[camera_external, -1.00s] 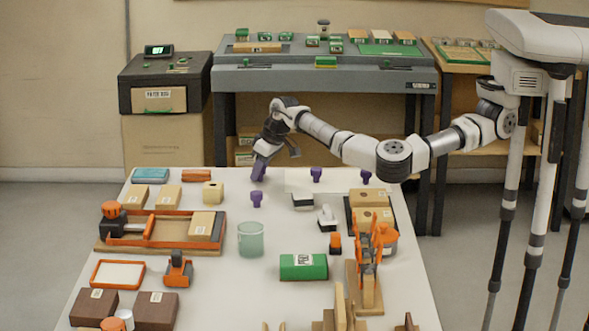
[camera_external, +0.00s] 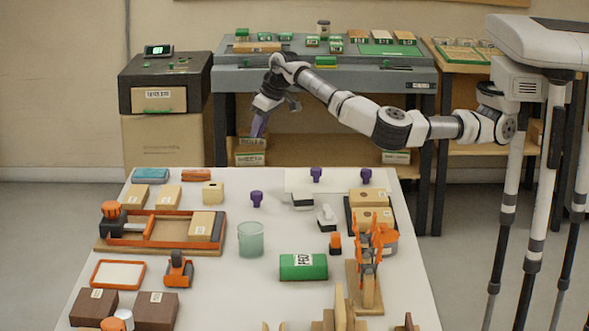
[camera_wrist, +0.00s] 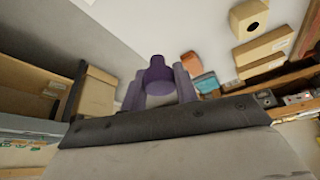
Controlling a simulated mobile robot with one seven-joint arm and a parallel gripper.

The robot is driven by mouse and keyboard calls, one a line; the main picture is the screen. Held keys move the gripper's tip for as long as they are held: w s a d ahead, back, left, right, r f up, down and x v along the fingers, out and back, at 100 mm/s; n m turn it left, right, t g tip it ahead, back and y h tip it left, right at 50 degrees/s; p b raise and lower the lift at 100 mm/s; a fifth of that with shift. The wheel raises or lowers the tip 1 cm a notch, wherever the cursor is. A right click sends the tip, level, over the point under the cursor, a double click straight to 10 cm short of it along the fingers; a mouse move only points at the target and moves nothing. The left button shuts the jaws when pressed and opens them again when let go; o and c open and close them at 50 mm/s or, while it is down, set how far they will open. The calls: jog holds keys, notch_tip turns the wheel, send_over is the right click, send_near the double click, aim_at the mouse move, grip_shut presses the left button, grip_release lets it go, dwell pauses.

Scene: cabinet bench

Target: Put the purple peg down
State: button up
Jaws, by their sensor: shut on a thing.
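My gripper (camera_external: 260,122) is in the air beyond the far edge of the white table (camera_external: 225,290), above table height. It is shut on a purple peg, which shows between the two fingers (camera_wrist: 158,92) in the wrist view as a dark purple round-topped peg (camera_wrist: 157,72). In the external view the peg and the fingers blend together in one purple shape. Three other purple pegs stand on the table: one alone (camera_external: 257,198) nearer the middle, and two at the far edge, one (camera_external: 316,174) left of the other (camera_external: 366,176).
A blue-grey block (camera_external: 150,174) and an orange block (camera_external: 196,175) lie at the far left of the table. A pale green cup (camera_external: 250,240) stands mid-table. A grey bench (camera_external: 330,82) is behind. The table's far edge between the orange block and the pegs is fairly clear.

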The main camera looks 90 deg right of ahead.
notch_tip(320, 180, up, 7)
jog(key=shift+f, duration=0.1)
jog(key=shift+s+d+r, duration=0.1)
jog(key=shift+s+r, duration=0.1)
jog(key=s+d+n+y+p, duration=0.3)
jog(key=s+d+n+y, duration=0.1)
jog(key=s+n, duration=0.7)
jog(key=n+g+y+p, duration=0.25)
jog(key=n+g, duration=0.25)
jog(key=n, duration=0.9)
send_over(338, 178)
jog(key=d, duration=0.2)
notch_tip(338, 178, down, 20)
jog(key=p, duration=0.4)
jog(key=shift+w+a, duration=0.15)
